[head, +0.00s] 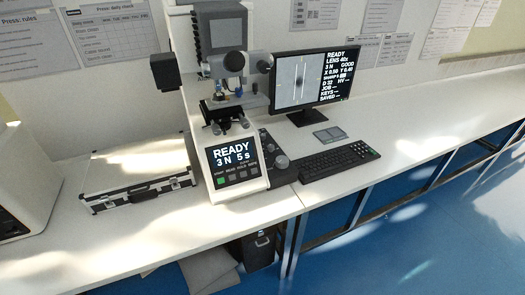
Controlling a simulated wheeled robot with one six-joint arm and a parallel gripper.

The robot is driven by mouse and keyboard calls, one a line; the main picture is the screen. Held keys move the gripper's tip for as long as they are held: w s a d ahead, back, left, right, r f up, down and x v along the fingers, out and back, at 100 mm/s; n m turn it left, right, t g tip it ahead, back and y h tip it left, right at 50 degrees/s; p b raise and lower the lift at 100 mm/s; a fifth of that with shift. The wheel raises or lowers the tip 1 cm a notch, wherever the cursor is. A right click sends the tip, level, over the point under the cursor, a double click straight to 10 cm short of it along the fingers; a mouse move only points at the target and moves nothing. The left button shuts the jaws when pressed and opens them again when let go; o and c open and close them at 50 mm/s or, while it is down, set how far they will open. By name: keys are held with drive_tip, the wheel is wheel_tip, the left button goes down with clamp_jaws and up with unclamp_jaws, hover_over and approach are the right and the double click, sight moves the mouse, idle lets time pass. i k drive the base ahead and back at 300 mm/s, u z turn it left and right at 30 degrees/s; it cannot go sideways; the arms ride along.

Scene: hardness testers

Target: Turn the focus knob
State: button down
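A hardness tester (219,35) stands on the white bench. Its front panel (234,163) reads "READY 3 N 5 s" above a row of buttons, one of them green. A round grey knob (282,161) sits low on the tester's right side; it looks like the focus knob, though no label on it can be read. Smaller round parts show at the upper head and around the stage (222,108). My gripper is not in this view, so nothing is seen touching the knob.
A monitor (314,80) stands behind right, showing "READY" and "GOOD". A black keyboard (339,163) lies close to the knob's right, with a small grey plate (328,135) behind it. A silver case (138,174) lies left. The bench further right is clear.

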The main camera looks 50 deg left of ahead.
sight(282, 162)
drive_tip(key=u, duration=0.7)
drive_tip(key=i, duration=0.95)
drive_tip(key=u, duration=1.4)
drive_tip(key=i, duration=0.3)
drive_tip(key=u, duration=0.25)
